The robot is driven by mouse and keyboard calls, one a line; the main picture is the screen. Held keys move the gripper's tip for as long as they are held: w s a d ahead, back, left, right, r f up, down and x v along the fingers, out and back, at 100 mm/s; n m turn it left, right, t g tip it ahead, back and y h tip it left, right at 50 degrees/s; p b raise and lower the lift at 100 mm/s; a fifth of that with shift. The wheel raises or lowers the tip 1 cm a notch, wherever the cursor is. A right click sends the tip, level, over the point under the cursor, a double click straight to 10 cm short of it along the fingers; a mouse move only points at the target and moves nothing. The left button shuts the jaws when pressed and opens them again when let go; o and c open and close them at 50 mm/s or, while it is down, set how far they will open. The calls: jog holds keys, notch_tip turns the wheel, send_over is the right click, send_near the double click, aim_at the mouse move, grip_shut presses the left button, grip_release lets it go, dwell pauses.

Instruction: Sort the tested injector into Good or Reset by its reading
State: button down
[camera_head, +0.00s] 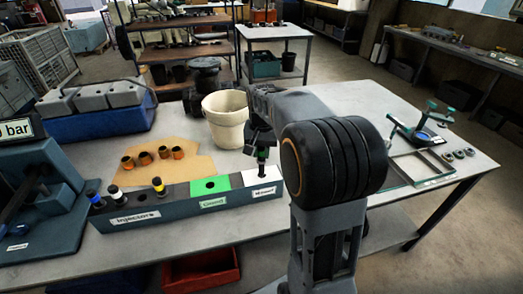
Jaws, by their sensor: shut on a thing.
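The sorting rack (140,215) stands at the table's front edge, labelled Injectors, Good and Reset. Its grey part holds 3 injectors with coloured bands, one of them a yellow-topped injector (158,187). The green Good section (209,185) shows an empty dark hole. My gripper (261,143) is shut on a dark injector with a green band (262,156), upright at the white Reset section (268,183). Its lower tip meets the white top in the picture; I cannot tell how deep it sits. The test stand's display (16,130) is cut off; only "0 bar" reads.
A cream bucket (226,120) stands behind the rack. A blue bin with grey blocks (100,119) is at the back left. A grey frame (421,168) and a green-handled tool (424,127) lie right of my arm.

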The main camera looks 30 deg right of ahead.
aim_at(262, 160)
jog(key=shift+f, duration=0.25)
jog(key=shift+f+b, duration=1.15)
jog(key=shift+f, duration=0.55)
dwell(0.3)
jog(key=shift+f+b, duration=0.85)
jog(key=shift+f, duration=0.3)
jog(key=shift+c, duration=2.3)
grip_release()
jog(key=shift+r, duration=0.1)
